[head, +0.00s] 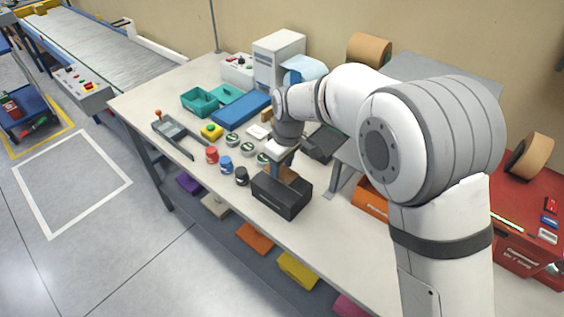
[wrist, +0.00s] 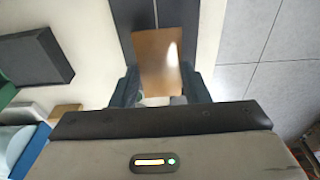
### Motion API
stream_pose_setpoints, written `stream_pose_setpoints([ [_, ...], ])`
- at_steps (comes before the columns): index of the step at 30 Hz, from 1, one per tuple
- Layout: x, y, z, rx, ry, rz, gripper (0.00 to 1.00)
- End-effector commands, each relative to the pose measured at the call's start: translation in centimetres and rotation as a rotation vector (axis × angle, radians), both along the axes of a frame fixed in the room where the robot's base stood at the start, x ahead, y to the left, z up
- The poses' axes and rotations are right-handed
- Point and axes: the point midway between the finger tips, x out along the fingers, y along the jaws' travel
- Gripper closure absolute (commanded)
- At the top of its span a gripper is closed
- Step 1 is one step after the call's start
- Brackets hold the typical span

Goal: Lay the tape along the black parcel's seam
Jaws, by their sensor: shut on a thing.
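The black parcel (head: 281,197) stands near the front edge of the table, below my gripper in the head view. Its dark top (wrist: 183,14) shows at the top of the wrist view, with a lighter strip down its middle. My gripper (wrist: 160,88) is shut on a brown piece of tape (wrist: 158,55), which lies between its two fingers. The tape reaches over the parcel's top along that strip. In the head view, a brown bit of the tape (head: 287,174) shows at the parcel's top; whether it is pressed down I cannot tell.
Red, blue and black small jars (head: 226,165) stand left of the parcel. Teal trays (head: 200,101), a blue box (head: 242,107) and a grey machine (head: 278,60) stand further back. A dark box (head: 325,143) is behind my gripper. An orange box (head: 370,197) is to the right.

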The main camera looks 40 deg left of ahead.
Motion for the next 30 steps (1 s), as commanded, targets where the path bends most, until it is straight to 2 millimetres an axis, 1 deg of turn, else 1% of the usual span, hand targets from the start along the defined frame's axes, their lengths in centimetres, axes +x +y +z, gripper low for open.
stream_pose_setpoints([
  [11,0.1,-0.1,0.0,0.000,0.000,-0.001,0.79],
  [30,0.1,-0.1,-1.3,0.000,0.000,-0.003,0.79],
])
